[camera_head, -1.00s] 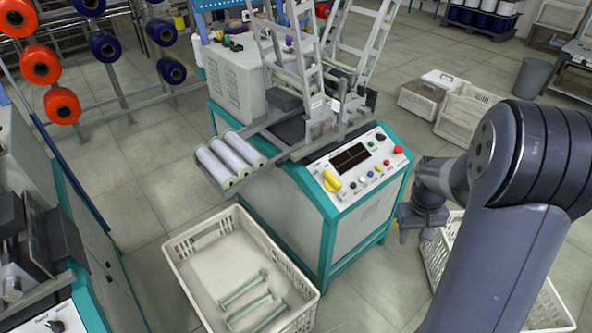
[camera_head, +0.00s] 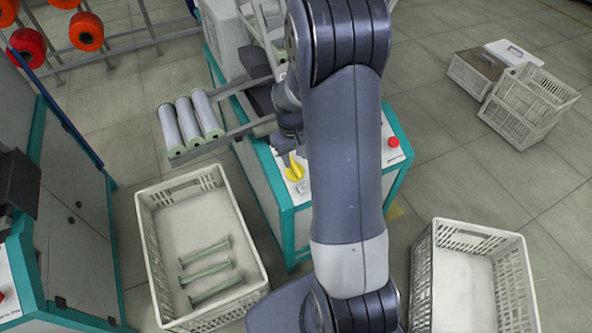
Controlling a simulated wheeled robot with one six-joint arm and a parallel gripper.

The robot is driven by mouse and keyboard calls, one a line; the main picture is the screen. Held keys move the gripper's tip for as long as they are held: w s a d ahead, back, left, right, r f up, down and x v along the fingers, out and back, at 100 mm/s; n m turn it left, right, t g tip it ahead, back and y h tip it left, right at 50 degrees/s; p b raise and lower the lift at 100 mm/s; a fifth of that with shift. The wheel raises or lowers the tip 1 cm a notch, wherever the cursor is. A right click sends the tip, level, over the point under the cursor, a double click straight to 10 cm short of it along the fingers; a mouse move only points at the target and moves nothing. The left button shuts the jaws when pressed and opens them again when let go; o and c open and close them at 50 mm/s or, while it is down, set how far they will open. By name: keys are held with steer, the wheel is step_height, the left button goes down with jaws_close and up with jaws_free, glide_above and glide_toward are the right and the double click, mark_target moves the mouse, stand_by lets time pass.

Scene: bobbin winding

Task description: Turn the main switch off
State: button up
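The winding machine's sloping control panel (camera_head: 290,189) is mostly behind my arm. The yellow rotary switch (camera_head: 294,170), which looks like the main switch, shows at the panel's left side. My gripper (camera_head: 285,158) is pointed down right at the switch, at its upper left. Whether the fingers touch the switch, and how far apart they are, I cannot tell. The switch handle's exact angle is partly hidden. A red button (camera_head: 393,142) shows at the panel's right end. The display and the other buttons are hidden behind my arm.
A white crate (camera_head: 147,244) with several pale green bobbins stands at the left front. An empty white crate (camera_head: 425,290) is at the right front. Wound bobbins (camera_head: 189,122) lie on the machine's side rack. More crates (camera_head: 515,106) stand at the upper right on open floor.

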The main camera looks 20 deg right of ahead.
mark_target(296, 168)
steer(key=f, duration=0.7)
steer(key=shift+w+d+f, duration=0.2)
steer(key=shift+w+d, duration=0.15)
steer(key=shift+c, duration=0.2)
jaws_close()
